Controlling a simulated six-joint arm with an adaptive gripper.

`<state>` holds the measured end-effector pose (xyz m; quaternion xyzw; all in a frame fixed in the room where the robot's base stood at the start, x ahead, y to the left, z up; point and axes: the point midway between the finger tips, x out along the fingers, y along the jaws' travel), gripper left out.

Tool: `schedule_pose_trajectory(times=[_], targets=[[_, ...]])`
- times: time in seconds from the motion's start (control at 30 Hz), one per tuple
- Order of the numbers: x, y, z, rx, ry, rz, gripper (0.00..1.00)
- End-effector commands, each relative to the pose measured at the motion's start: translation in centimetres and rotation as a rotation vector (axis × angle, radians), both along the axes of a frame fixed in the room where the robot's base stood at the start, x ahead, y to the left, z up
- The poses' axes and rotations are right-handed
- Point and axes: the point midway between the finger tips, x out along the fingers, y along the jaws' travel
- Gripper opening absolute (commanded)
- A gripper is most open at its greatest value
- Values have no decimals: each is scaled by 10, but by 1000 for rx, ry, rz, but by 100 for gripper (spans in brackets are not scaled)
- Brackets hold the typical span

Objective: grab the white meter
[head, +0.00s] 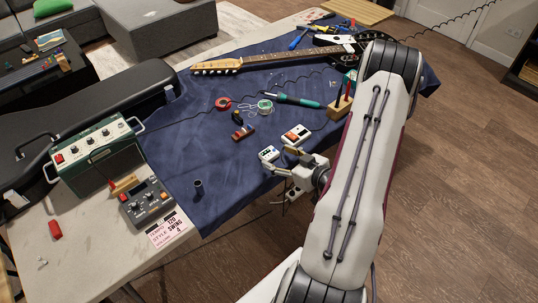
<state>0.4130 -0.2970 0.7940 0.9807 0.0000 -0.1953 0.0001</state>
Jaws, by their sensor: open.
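Two small white devices lie near the front edge of the blue cloth. One white device (268,154) has a dark patch on its face; the other (297,134) is larger and has an orange-red part. I cannot tell for sure which one is the white meter. My gripper (284,162) is open and empty, just right of the smaller device and in front of the larger one. Its fingers point left. I cannot tell whether it touches either device.
A guitar (290,57) lies across the back of the cloth (190,145). A wooden block with tools (338,106), a green-handled iron (298,101) and a solder spool (265,107) lie behind the devices. A green amplifier (95,155) and a grey pedal (147,203) stand left.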

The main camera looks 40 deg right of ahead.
Motion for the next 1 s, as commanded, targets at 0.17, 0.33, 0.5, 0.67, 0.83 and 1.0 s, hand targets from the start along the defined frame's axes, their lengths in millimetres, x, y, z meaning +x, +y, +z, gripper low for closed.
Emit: schedule_pose_trajectory(times=[0.17,0.33,0.5,0.67,0.83,1.0], targets=[[3,0,-1,0,-1,0,60],[3,0,-1,0,0,0,60],[5,0,-2,0,0,1,60],[14,1,-5,0,0,1,60],[29,2,-12,0,0,2,60],[44,2,-18,-1,0,1,60]])
